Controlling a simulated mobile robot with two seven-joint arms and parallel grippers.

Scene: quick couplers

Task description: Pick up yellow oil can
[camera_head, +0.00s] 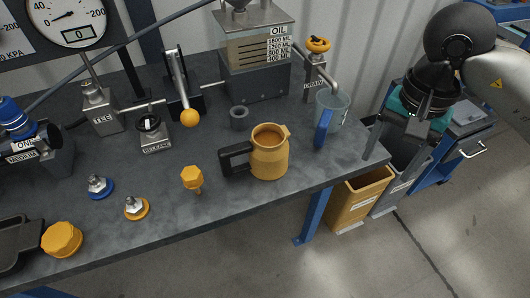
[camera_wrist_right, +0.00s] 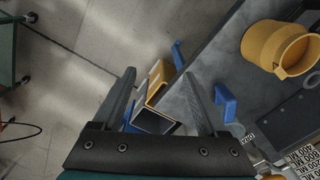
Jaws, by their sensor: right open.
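The yellow oil can (camera_head: 269,154) stands upright on the grey workbench (camera_head: 225,208), its black handle pointing left and its open top facing up. In the right wrist view the can (camera_wrist_right: 268,45) is at the upper right, apart from the fingers. My right gripper (camera_head: 389,145) is at the right end of the bench, open and empty, to the right of the can. In the right wrist view its two fingers (camera_wrist_right: 163,100) are spread wide, with the floor and bins behind them. My left gripper is not in view.
A clear jug with a blue handle (camera_head: 324,127) stands between the can and my right gripper. An oil dispenser (camera_head: 256,65) and a drain valve (camera_head: 316,62) are behind. A yellow hex-headed part (camera_head: 192,178) is left of the can. Yellow and grey bins (camera_head: 358,202) stand below the bench's right end.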

